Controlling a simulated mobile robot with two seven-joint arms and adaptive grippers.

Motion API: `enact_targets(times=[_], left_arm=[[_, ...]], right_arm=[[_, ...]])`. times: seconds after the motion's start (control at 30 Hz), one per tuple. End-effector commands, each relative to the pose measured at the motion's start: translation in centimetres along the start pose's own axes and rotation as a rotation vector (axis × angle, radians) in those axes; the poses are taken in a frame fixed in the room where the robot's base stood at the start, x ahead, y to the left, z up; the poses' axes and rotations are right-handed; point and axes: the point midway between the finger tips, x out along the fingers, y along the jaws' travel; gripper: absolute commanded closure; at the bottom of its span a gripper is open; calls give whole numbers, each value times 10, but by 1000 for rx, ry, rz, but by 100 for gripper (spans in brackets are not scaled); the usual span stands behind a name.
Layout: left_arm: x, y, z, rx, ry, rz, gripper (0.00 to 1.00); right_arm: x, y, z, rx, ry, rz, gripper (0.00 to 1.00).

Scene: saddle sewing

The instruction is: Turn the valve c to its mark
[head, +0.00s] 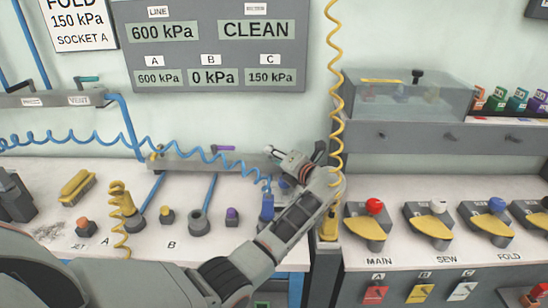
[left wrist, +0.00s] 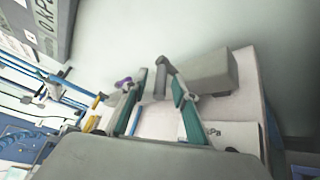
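I cannot make out valve C in either view; the C end of the grey valve bar (head: 195,163) is behind my left gripper (head: 294,158). A yellow valve handle (head: 155,153) and a purple valve handle (head: 224,148) show along this bar. The purple handle also shows in the left wrist view (left wrist: 123,82), left of the fingers. My left gripper is at the bar's right end, its fingers slightly apart with nothing seen between them (left wrist: 151,75). The display panel (head: 210,45) reads A 600 kPa, B 0 kPa, C 150 kPa. My right gripper is out of view.
A blue coiled hose (head: 100,140) crosses left of the gripper; a yellow coiled hose (head: 335,80) hangs close on its right. A blue fitting (head: 267,208) stands below it. A clear-covered case (head: 410,97) and several levers, such as a red-knobbed one (head: 374,207), are at right.

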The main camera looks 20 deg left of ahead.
Motion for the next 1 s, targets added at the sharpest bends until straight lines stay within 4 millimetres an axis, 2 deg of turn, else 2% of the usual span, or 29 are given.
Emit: enact_targets(times=[0.17,0.4,0.5,0.53,0.6,1.0], left_arm=[[-4,11,8,-4,-1,-2,72],[-13,52,33,-9,-7,7,72],[-18,68,44,-9,-10,9,65],[-18,72,46,-9,-11,10,72],[-20,79,50,-7,-9,8,72],[-21,85,52,-1,-1,2,72]], right_arm=[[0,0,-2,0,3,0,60],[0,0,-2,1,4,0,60],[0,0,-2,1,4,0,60],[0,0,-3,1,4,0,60],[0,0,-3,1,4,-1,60],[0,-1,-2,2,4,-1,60]])
